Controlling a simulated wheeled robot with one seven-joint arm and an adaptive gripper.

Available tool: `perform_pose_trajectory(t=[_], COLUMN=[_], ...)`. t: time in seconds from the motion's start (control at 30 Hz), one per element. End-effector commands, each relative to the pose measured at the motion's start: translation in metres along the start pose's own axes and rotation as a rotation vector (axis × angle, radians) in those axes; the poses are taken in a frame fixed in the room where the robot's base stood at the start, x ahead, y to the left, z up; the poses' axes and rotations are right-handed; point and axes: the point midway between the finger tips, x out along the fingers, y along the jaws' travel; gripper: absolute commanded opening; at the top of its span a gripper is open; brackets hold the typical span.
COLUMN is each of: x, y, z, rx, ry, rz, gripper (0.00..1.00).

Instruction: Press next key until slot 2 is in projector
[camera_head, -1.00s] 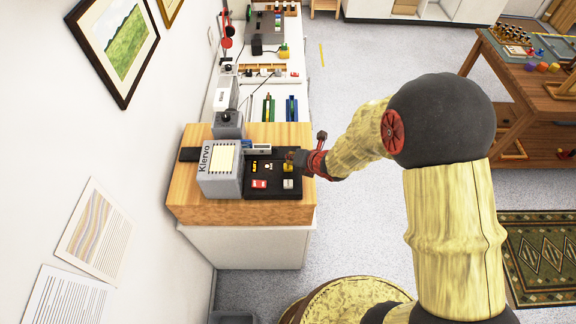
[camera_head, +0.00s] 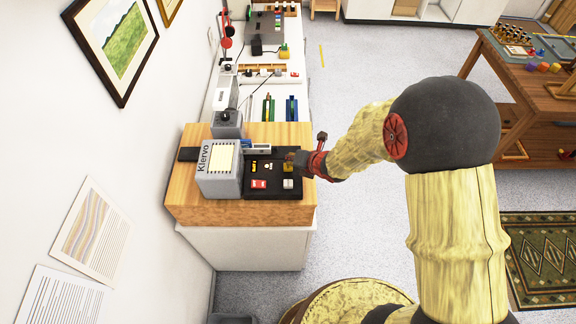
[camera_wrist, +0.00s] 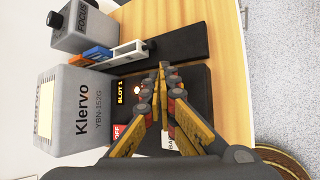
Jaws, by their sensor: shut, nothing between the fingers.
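The grey projector (camera_head: 218,170), marked Klervo, stands on a wooden-topped cabinet. It also shows in the wrist view (camera_wrist: 85,112). Beside it is a black control panel (camera_head: 270,190). Its small label (camera_wrist: 121,92) reads SLOT 1 in the wrist view, with a small lit spot next to it. A red key (camera_wrist: 118,131) ending in "FF" and a pale key (camera_wrist: 168,141) starting with "BA" show partly. My gripper (camera_wrist: 163,66) is shut and empty over the far right part of the panel. Its fingers hide part of the panel, and no key marked next is readable. Contact cannot be told.
A row of orange, blue and white slides (camera_wrist: 112,52) lies along a dark rail beside the projector. A grey FOCUS box (camera_wrist: 82,24) stands behind it. A white bench (camera_head: 275,85) with tools extends beyond. Open floor (camera_head: 350,80) lies to the right.

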Motion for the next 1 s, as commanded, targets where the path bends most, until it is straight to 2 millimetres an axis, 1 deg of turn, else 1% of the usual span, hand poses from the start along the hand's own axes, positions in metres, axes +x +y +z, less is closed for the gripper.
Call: perform_pose_trajectory(t=[1.0], x=[0.0069], y=[-0.0051], z=[-0.0053], rx=[0.001], ry=[0.000], rz=[0.000], gripper=[0.00])
